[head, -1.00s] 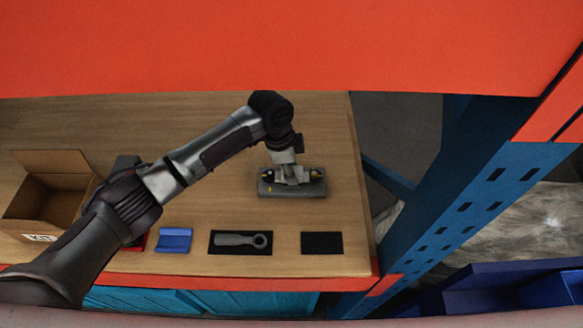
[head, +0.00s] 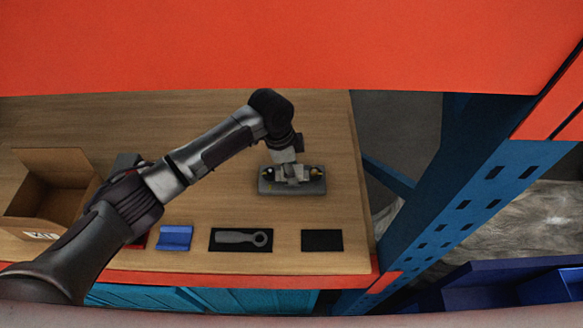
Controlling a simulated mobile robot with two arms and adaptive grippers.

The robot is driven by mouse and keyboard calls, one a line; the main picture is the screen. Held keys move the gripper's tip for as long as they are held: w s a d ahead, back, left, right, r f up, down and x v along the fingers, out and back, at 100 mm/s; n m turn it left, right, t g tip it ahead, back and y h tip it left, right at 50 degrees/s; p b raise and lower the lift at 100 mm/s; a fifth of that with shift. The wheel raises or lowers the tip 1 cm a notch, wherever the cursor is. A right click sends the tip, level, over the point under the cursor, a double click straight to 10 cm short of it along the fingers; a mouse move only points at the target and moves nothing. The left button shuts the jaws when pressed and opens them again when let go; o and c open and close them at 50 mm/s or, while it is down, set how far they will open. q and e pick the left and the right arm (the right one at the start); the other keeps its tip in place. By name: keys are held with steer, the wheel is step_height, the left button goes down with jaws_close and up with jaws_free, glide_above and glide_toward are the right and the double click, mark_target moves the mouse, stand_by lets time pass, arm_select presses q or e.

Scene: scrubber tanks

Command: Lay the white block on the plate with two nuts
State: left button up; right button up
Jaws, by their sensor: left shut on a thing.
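A grey plate (head: 291,188) lies on the wooden table right of the middle. My left gripper (head: 292,173) is right above it, pointing down, and is shut on the white block (head: 285,172). The block is mostly hidden by the fingers, at or just over the plate. I cannot tell whether it touches the plate. Small dark and brassy bits, perhaps the nuts, show at the plate's left and right ends. My right gripper is not in view.
An open cardboard box (head: 40,204) stands at the left. A blue block (head: 175,237), a grey ring-ended tool on a black mat (head: 240,250) and an empty black mat (head: 322,240) lie along the front edge. A blue rack post (head: 468,190) stands at the right.

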arm_select(q)
steer(key=shift+s+f, duration=0.15)
steer(key=shift+f, duration=0.1)
steer(key=o, duration=1.2)
steer(key=shift+o, duration=0.2)
steer(key=shift+o, duration=0.2)
steer(key=o, duration=0.6)
steer(key=shift+r, duration=0.1)
